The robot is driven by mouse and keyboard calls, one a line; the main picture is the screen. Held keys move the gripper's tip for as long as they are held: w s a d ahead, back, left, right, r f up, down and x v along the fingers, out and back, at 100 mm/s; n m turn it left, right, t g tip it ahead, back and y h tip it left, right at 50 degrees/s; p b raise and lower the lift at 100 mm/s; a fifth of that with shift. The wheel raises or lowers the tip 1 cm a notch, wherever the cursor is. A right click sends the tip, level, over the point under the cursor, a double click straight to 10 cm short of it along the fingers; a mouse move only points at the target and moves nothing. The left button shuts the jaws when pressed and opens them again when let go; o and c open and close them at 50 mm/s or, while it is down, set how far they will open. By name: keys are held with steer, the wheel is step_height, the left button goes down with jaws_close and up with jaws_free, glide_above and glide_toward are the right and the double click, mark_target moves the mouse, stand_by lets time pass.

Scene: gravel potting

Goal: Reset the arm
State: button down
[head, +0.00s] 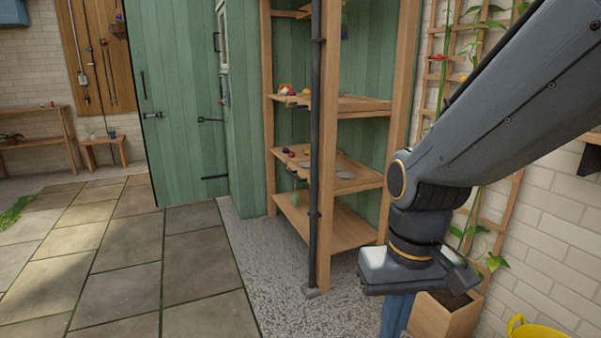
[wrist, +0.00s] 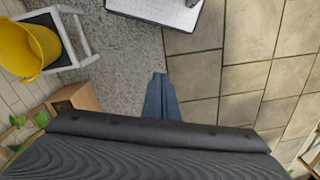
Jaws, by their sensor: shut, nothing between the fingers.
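My gripper (head: 397,314) hangs below my arm at the lower right of the head view, its blue fingers pointing down and cut by the bottom edge. In the wrist view my gripper (wrist: 160,78) shows its blue fingers together with nothing between them. Below it are the edge of the gravel strip (wrist: 125,65) and the stone paving (wrist: 220,85). The fingers are apart from everything around them.
A wooden planter (head: 445,312) stands just right of my gripper, by the trellis. A yellow bucket (wrist: 20,50) is on a grey stool (wrist: 75,45). A wooden shelf (head: 350,235) with small items stands behind. The paving (head: 110,275) at left is clear.

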steer(key=d+r+m+p, duration=0.1)
steer(key=d+r+p, duration=0.4)
steer(key=p, duration=0.6)
steer(key=shift+s+r, duration=0.3)
steer(key=shift+r, duration=0.3)
steer(key=shift+d, duration=0.1)
